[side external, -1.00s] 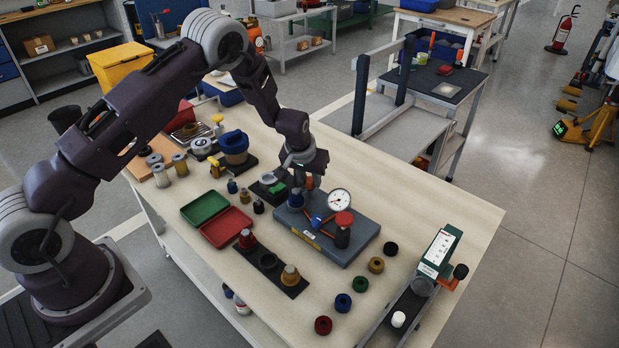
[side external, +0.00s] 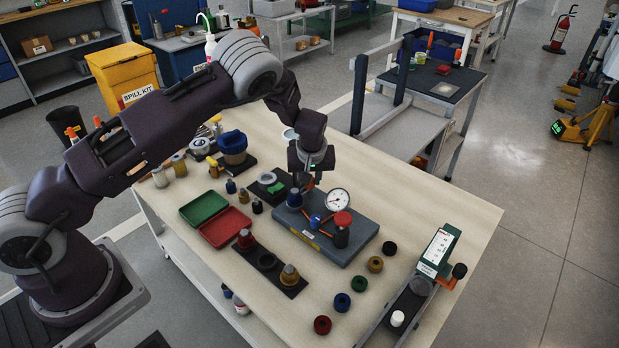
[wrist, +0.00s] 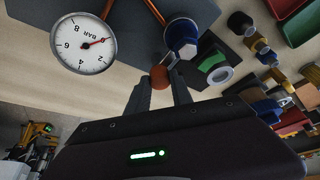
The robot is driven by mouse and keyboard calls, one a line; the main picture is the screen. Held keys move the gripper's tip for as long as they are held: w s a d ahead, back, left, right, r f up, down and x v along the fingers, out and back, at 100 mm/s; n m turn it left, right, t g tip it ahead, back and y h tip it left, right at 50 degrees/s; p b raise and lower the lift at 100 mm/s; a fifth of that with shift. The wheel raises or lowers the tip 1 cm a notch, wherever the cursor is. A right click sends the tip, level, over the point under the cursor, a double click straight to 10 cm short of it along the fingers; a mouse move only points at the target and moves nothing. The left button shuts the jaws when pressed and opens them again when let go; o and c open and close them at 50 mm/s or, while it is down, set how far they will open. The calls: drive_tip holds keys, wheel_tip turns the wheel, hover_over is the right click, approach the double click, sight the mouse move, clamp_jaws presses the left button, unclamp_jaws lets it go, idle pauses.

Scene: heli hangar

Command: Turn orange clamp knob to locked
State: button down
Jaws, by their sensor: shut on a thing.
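The orange clamp knob (wrist: 158,77) shows as a small, round, orange-brown shape between my fingertips in the wrist view. My gripper (wrist: 160,84) is shut on it, one finger on each side. In the side view my gripper (side external: 308,184) points down at the back edge of the blue-grey base plate (side external: 350,254), behind the white dial gauge (side external: 338,201). The knob is mostly hidden there by my fingers. I cannot read any locked mark or the knob's angle.
The gauge (wrist: 84,43) and a blue-capped fitting (wrist: 181,36) stand close to my fingers. A red-capped post (side external: 343,220) is on the plate. Green (side external: 205,207) and red (side external: 225,228) trays lie left. The table's right back area is clear.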

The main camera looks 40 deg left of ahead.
drive_tip(key=c, duration=1.1)
unclamp_jaws()
drive_tip(key=shift+c, duration=0.2)
drive_tip(key=s+d+r+m+h, duration=0.25)
drive_tip(key=s+r, duration=0.55)
drive_tip(key=r, duration=0.5)
drive_tip(key=s+d+r+m+h, duration=0.15)
drive_tip(key=s+d+r, duration=0.4)
drive_tip(key=r, duration=0.85)
drive_tip(key=s+r+m+t, duration=0.1)
drive_tip(key=s+r+m, duration=0.1)
drive_tip(key=s, duration=1.1)
drive_tip(key=s+a+r+m+t, duration=0.1)
drive_tip(key=s+r+m, duration=0.1)
drive_tip(key=s, duration=1)
drive_tip(key=shift+s+a+r+m+y, duration=0.15)
drive_tip(key=shift+s+r+m+y, duration=0.2)
drive_tip(key=shift+m, duration=0.25)
